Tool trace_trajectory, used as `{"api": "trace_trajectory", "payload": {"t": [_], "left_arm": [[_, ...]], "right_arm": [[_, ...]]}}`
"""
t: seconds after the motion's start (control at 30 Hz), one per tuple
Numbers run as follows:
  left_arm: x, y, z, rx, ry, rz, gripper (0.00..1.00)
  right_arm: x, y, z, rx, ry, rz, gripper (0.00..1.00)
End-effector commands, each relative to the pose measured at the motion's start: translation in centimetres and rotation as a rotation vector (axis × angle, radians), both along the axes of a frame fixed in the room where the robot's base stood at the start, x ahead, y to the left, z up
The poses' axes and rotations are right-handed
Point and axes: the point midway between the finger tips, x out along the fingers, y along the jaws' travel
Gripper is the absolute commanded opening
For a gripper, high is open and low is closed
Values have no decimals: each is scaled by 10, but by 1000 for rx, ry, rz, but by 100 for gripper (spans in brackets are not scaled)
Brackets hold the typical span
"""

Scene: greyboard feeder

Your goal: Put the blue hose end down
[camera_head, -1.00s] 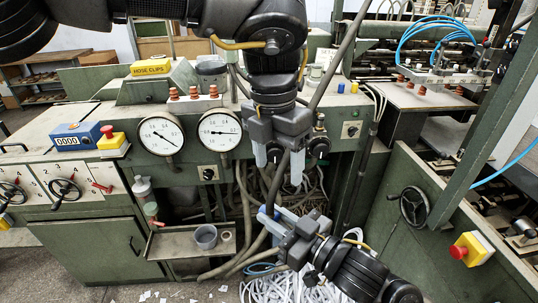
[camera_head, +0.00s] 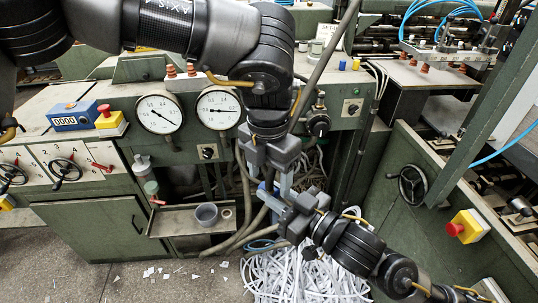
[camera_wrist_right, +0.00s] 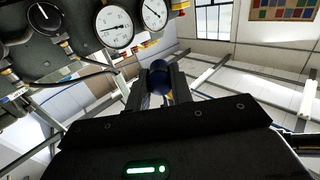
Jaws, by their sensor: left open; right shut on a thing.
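The blue hose end (camera_wrist_right: 158,80) sits between the two fingers of my right gripper (camera_wrist_right: 160,88) in the right wrist view. In the head view my right gripper (camera_head: 269,194) reaches in from the lower right, shut on the hose end, in front of the opening under the machine bench. Only a small blue bit shows there; the rest is hidden by the grippers. My left gripper (camera_head: 270,176) points down just above it, open. I cannot tell whether the two grippers touch.
A grey tray (camera_head: 178,222) with a grey cup (camera_head: 206,215) juts out to the left. White paper strips (camera_head: 300,275) heap on the floor below, beside a blue hose loop (camera_head: 262,245). A handwheel (camera_head: 412,185) and red stop button (camera_head: 455,229) stand right.

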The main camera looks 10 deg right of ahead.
Motion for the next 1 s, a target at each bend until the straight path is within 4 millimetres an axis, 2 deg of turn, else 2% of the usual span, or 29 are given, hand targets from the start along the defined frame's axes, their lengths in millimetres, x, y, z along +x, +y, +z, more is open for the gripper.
{"api": "trace_trajectory", "payload": {"t": [0.2,0.5,0.87,0.9,1.0], "left_arm": [[0,0,-17,1,1,-1,65],[0,0,-19,0,0,-1,65],[0,0,-18,0,0,-1,20],[0,0,-18,0,0,-1,16],[-1,0,-18,0,0,-1,16]], "right_arm": [[-1,1,-1,-2,1,3,0],[-1,1,-1,-2,1,2,0],[-1,1,-1,-2,1,2,0],[-1,1,-1,-2,1,2,24],[-1,1,-1,-1,2,2,37]]}}
